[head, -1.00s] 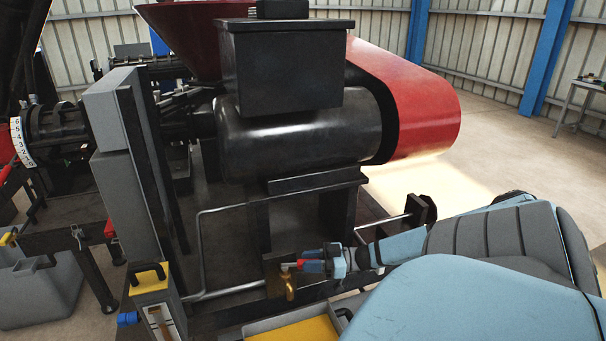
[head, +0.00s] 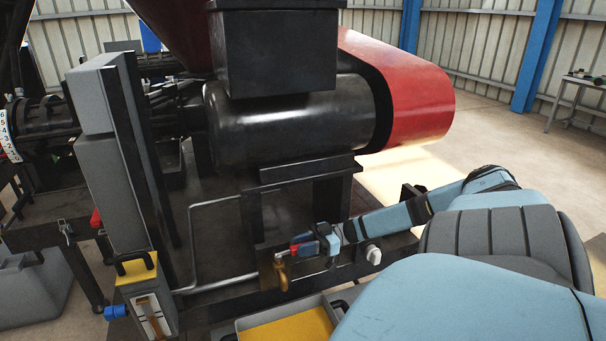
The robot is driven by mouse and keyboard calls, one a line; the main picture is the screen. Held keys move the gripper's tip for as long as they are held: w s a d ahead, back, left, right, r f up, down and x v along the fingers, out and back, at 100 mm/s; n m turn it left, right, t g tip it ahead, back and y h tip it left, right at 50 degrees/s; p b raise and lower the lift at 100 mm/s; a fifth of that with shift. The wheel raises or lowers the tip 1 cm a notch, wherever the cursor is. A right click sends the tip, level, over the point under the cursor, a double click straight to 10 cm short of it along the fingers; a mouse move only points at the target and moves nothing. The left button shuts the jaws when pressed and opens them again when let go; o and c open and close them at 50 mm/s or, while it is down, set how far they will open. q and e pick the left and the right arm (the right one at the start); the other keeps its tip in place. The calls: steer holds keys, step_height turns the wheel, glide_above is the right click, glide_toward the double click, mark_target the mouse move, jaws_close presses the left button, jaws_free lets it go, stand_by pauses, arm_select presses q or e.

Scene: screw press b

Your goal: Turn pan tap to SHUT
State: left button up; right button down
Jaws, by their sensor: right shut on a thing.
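The pan tap (head: 281,274) is a small brass tap at the end of a grey pipe, low on the press frame. Its spout points down. My right gripper (head: 298,245) reaches in from the right, just above and right of the tap body. It is shut on the tap's small lever, which is mostly hidden between the red and blue fingers. I cannot read any SHUT marking at this size. My left gripper is not in view.
A grey-rimmed tray with a yellow inside (head: 290,325) lies below the tap. The grey pipe (head: 217,284) runs left from it. A yellow-topped grey box (head: 140,276) stands left. The black press body (head: 290,125) overhangs above; a red guard (head: 415,95) is behind.

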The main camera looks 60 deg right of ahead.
steer(key=c, duration=0.9)
jaws_free()
steer(key=v, duration=1.3)
steer(key=shift+s+d+p, duration=0.2)
steer(key=shift+d+p, duration=0.1)
steer(key=shift+p, duration=0.05)
